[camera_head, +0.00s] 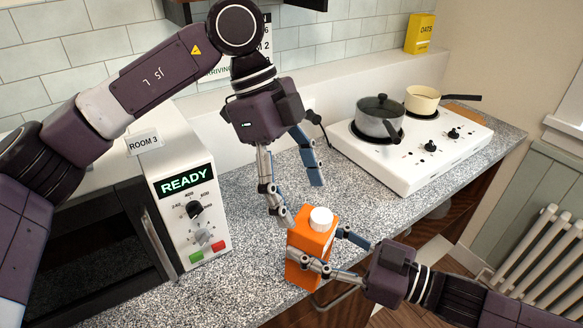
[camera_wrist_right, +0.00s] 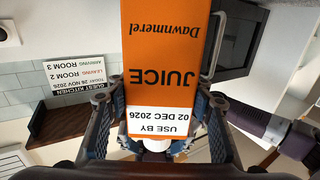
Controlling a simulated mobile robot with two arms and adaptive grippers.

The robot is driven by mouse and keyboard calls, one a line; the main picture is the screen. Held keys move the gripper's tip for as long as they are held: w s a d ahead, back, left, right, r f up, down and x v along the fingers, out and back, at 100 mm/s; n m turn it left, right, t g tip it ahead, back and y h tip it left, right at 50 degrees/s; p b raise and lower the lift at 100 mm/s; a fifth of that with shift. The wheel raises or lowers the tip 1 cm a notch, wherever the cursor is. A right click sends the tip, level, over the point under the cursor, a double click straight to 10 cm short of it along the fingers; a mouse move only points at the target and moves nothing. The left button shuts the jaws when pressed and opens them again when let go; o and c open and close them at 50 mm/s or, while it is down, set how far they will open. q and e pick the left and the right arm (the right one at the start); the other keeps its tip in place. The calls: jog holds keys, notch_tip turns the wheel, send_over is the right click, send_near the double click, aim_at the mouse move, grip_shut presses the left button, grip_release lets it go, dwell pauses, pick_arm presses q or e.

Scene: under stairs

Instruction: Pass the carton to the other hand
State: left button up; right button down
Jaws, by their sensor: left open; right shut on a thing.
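The orange juice carton (camera_head: 311,238) with a white cap is near the counter's front edge in the head view. My right gripper (camera_head: 335,252) comes in from the right and is shut on it. In the right wrist view the carton (camera_wrist_right: 167,60) appears upside down, with "JUICE" and a use-by label facing the camera, between the fingers of the right gripper (camera_wrist_right: 160,125). My left gripper (camera_head: 300,198) is open and points down, just above and behind the carton. I cannot tell whether its nearer finger touches the carton.
A microwave (camera_head: 190,215) reading "READY" stands on the left. A white hob (camera_head: 425,150) with a lidded grey pot (camera_head: 379,118) and a cream pan (camera_head: 422,100) is at the right. The speckled counter (camera_head: 240,275) is clear between them. A radiator (camera_head: 545,255) is far right.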

aim_at(312, 221)
pick_arm(q)
jog(key=x, duration=0.6)
jog(key=shift+d+f, duration=0.1)
pick_arm(e)
jog(key=shift+r, duration=0.15)
pick_arm(q)
jog(key=c, duration=1.7)
jog(key=shift+c, duration=0.6)
pick_arm(e)
jog(key=c, duration=0.9)
grip_release()
